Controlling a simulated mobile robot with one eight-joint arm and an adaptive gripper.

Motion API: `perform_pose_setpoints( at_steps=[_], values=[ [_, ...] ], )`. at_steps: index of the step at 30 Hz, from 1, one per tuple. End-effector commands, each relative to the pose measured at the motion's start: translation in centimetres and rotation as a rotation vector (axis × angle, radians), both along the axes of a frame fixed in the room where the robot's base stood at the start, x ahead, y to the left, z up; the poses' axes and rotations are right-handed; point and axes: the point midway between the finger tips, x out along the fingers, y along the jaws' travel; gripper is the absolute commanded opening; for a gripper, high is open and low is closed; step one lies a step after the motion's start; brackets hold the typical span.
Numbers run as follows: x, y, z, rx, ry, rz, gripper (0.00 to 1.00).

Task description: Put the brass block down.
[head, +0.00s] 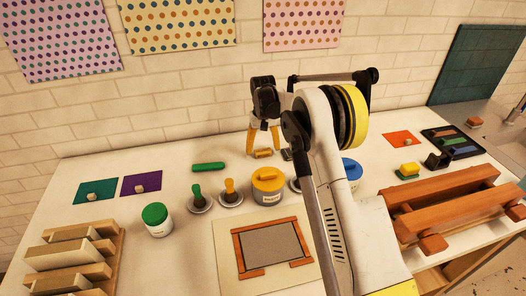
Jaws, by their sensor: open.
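The brass block (264,153) is a small golden piece at the back of the white table, in the head view. It appears to rest on the tabletop. My gripper (263,150) points down over it with its two orange fingers apart, one on each side of the block. The gripper is open, and I cannot tell whether either finger touches the block. A small dark piece (287,155) lies just right of the fingers, partly hidden by my arm.
A yellow-lidded jar (268,183) stands in front of the block; a green bar (208,167) lies left. Green-lidded (157,221) and blue-lidded (352,171) jars stand farther out. Wooden racks (70,262) (445,200) flank the table. A framed panel (270,247) lies in front.

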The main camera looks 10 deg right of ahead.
Motion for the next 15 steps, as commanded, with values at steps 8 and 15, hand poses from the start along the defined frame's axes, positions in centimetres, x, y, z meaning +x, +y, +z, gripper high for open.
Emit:
perform_pose_setpoints(
  at_steps=[8,15],
  values=[
    [0.0,0.0,6.6,0.000,0.000,0.000,0.78],
    [0.0,0.0,9.9,0.000,0.000,0.000,0.78]
  ],
)
